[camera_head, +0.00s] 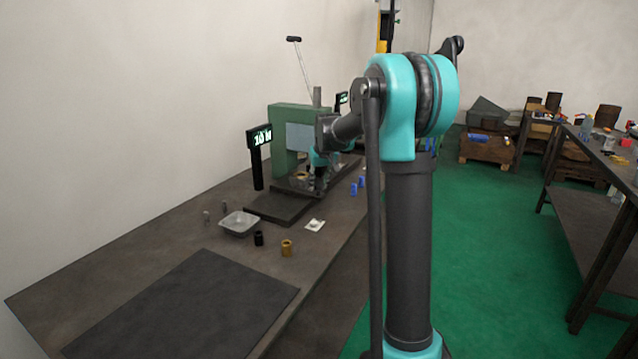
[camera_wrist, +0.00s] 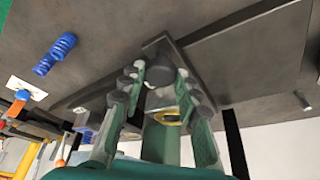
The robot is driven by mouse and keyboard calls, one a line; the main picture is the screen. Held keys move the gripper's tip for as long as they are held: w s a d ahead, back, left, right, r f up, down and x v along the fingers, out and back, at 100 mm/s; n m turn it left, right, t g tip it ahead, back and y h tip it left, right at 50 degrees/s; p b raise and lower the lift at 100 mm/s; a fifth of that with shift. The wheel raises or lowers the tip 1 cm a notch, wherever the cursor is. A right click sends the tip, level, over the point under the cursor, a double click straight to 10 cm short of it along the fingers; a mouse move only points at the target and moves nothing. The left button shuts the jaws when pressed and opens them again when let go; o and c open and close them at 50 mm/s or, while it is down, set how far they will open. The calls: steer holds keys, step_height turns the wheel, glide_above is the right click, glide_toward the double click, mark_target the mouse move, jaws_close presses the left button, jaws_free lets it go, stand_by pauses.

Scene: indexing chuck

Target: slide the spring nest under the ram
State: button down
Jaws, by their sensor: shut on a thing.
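The press with the ram is a green frame (camera_head: 288,112) with a pale blue panel, standing on the bench in the head view. My gripper (camera_head: 319,187) is low in front of it, over a dark base plate (camera_head: 272,209). In the wrist view my gripper (camera_wrist: 163,84) has its fingers closed around a dark round knob (camera_wrist: 160,70), which looks like the handle of the spring nest. A yellow ring (camera_wrist: 171,118) sits just behind the knob, between the fingers. My fingers hide most of the nest, and the ram's lower end cannot be made out.
A display (camera_head: 259,137) stands left of the press. The dark mat (camera_head: 185,310) is clear.

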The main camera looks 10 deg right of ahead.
steer(key=s+a, duration=0.7)
steer(key=s, duration=0.3)
steer(key=shift+s+a, duration=0.4)
steer(key=c, duration=1.1)
jaws_free()
steer(key=shift+a, duration=0.1)
steer(key=v, duration=1.2)
